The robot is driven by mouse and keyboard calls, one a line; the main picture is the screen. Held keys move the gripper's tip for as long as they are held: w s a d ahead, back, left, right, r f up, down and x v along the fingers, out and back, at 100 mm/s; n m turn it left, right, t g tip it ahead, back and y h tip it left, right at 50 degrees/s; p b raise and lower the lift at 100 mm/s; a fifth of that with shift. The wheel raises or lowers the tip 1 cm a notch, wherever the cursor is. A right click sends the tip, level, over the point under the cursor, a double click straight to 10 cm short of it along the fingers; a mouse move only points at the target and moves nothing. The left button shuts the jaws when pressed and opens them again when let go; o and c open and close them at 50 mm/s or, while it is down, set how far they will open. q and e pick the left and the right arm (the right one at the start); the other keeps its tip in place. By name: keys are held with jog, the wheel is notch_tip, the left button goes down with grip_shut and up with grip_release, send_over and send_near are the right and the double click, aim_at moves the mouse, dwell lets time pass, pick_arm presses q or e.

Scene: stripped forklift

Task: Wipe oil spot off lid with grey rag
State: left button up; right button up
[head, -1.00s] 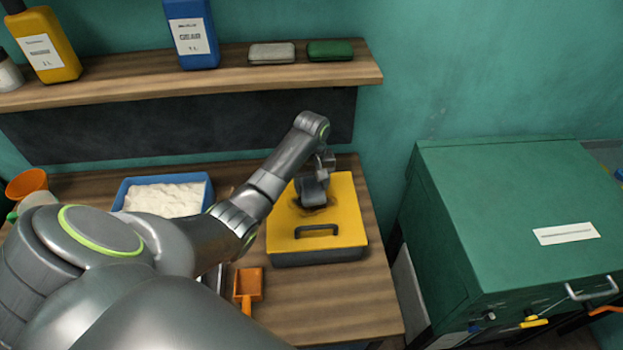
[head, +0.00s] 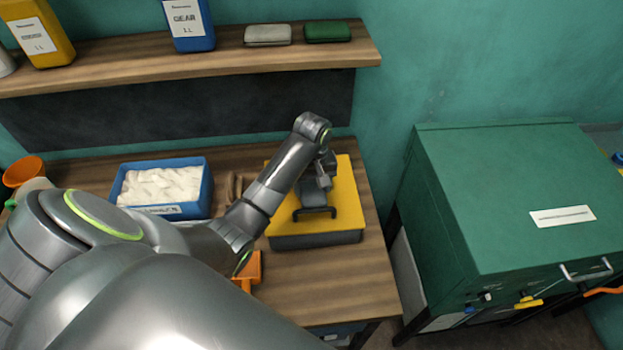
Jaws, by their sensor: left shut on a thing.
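My left gripper (head: 324,186) is over the middle of the lid, pointing down. My arm and the rag cover much of the lid's middle. The oil spot is not visible now. My right gripper is not in view.
A blue bin (head: 207,188) of white cloths stands left of the lid. An orange scoop (head: 252,268) lies in front, partly behind my arm. A shelf (head: 300,67) with bottles and two cases runs above. A green cabinet (head: 510,210) stands right, across a gap.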

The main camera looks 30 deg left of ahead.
aim_at(301, 187)
pick_arm(q)
jog(key=shift+s+d, duration=0.1)
jog(key=shift+s, duration=0.1)
jog(key=shift+a+f, duration=0.2)
jog(key=shift+s+a, duration=0.7)
jog(key=shift+a, duration=0.1)
jog(key=shift+w+a, duration=0.35)
jog(key=shift+w+a+r, duration=0.1)
jog(key=shift+a+r, duration=0.05)
jog(key=shift+a, duration=0.15)
jog(key=shift+c, duration=0.4)
jog(key=shift+w+a, duration=0.4)
jog(key=shift+a, duration=0.25)
jog(key=shift+w+a, duration=0.1)
jog(key=shift+w, duration=0.35)
jog(key=shift+w+a, duration=0.15)
jog(key=shift+w, duration=0.35)
jog(key=shift+w+a, duration=0.75)
jog(key=shift+w, duration=0.1)
jog(key=shift+w+a+b, duration=0.25)
jog(key=shift+w+a, duration=0.3)
jog(key=shift+w, duration=0.2)
jog(key=shift+w+a+b, duration=0.25)
jog(key=shift+w+a, duration=0.25)
jog(key=shift+w, duration=0.25)
jog(key=shift+r, duration=0.15)
